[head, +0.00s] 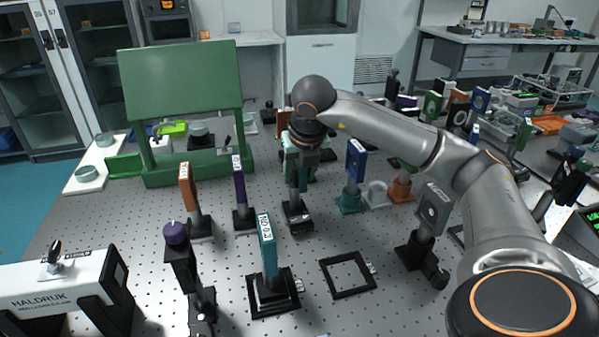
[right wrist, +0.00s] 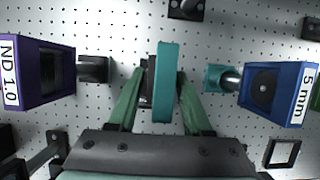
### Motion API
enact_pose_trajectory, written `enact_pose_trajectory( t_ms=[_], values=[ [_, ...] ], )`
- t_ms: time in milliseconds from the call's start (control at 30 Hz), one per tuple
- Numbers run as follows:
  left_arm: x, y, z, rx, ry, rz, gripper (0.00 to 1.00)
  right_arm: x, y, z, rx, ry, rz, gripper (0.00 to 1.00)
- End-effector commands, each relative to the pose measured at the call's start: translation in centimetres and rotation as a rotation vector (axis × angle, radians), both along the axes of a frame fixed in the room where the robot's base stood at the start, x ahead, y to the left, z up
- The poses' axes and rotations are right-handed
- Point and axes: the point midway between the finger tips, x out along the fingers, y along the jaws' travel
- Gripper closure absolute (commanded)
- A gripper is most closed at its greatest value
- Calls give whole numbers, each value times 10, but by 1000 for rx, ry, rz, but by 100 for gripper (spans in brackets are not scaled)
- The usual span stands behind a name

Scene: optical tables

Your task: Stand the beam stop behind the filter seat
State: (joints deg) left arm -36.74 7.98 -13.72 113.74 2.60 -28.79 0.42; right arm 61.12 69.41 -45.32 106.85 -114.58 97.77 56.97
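My right gripper (head: 298,178) reaches in from the right over the middle of the table. In the right wrist view its green fingers (right wrist: 160,85) stand on both sides of an upright teal slab (right wrist: 164,80) with a dark part beside it. I cannot tell whether they press on it. In the head view a piece on a black base (head: 298,217) is below the gripper, partly hidden. An empty black square frame (head: 347,292), possibly the filter seat, lies front centre. A teal ND 0.3 plate (head: 267,243) stands left of it. No piece is clearly identifiable as the beam stop. My left gripper is out of view.
A purple ND 1.0 plate (right wrist: 38,75) and blue 5 mm plate (right wrist: 280,88) flank the gripper. An orange plate (head: 188,187), purple-topped post (head: 177,236), white HALDRUK box (head: 60,285) and grey mount (head: 432,210) stand around. Bare perforated table shows between them.

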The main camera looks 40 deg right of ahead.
Motion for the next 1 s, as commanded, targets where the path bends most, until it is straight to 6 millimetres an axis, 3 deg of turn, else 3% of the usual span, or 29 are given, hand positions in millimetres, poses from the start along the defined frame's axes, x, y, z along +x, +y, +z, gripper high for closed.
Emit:
enact_pose_trajectory(
  t_ms=[400, 800, 1000],
  values=[
    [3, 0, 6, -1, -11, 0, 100, -1, 1, 10, 1, -3, 1, 45],
    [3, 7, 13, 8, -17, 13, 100, -28, 17, 86, 1, -5, 2, 45],
    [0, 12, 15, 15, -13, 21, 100, -37, 21, 110, 1, -2, 2, 45]
  ],
)
